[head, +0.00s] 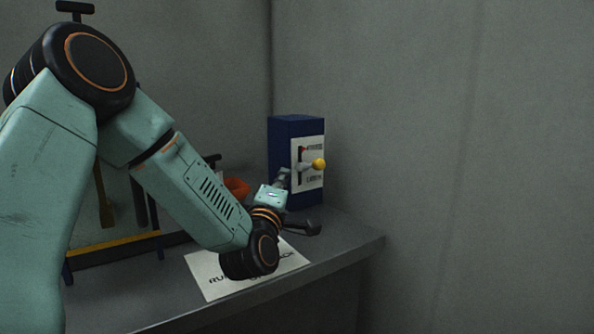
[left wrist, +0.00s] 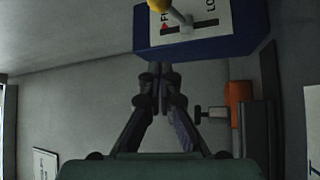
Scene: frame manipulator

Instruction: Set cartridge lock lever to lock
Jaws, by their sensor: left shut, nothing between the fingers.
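The lock lever (head: 311,165) has a yellow knob and sticks out from the white labelled plate (head: 310,183) on a dark blue box (head: 285,132). The box stands at the back right of the grey bench. In the left wrist view the lever's knob (left wrist: 160,5) is cut off by the top edge, and the lever's shaft meets a dark slot between printed labels. My left gripper (head: 283,175) is shut and empty, close to the box's front at the lever's left. In the left wrist view its fingertips (left wrist: 159,72) lie below the box; contact cannot be told. My right gripper is not in view.
A printed sheet (head: 205,273) lies on the bench (head: 345,245) under my left wrist. An orange object (head: 237,187) and a rack with a yellow bar (head: 120,246) stand behind my arm. Grey walls close off the back and right.

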